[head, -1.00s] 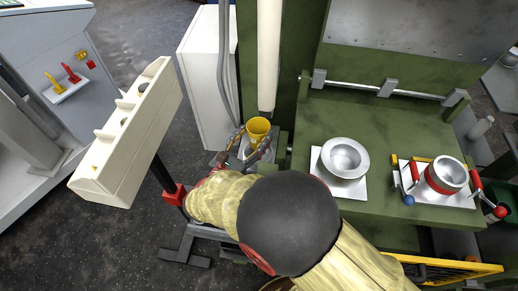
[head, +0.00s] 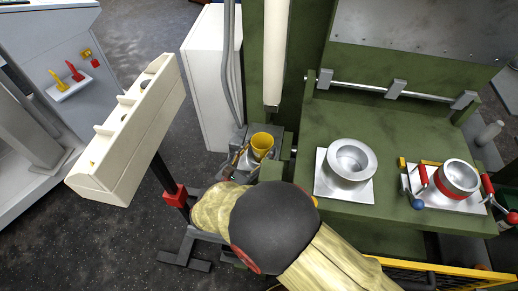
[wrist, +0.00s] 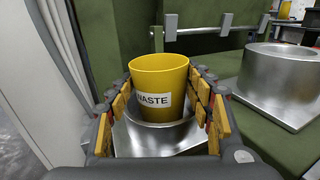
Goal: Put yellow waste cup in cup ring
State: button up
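The yellow waste cup (wrist: 160,78), with a white WASTE label, stands about upright in the wrist view. Its lower end is inside the round metal cup ring (wrist: 150,138), which sits on a metal plate. In the head view the cup (head: 262,144) is at the machine's left side, below a white vertical column. My gripper (wrist: 160,85) has its yellow-padded fingers spread on either side of the cup, with space between the pads and its lower body. The fingertips look close to the cup's sides; contact cannot be told. My arm hides most of the gripper in the head view.
A metal bowl-like fixture (head: 350,162) and a red-banded metal pot (head: 458,178) with handles stand on the green machine table to the right. A cream slotted rack (head: 130,130) on a stand is at left. A white cabinet (head: 210,85) stands behind.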

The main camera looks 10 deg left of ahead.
jog(key=o, duration=0.4)
jog(key=shift+o, duration=0.2)
jog(key=shift+r, duration=0.2)
jog(key=p+v, duration=0.3)
jog(key=v, duration=0.9)
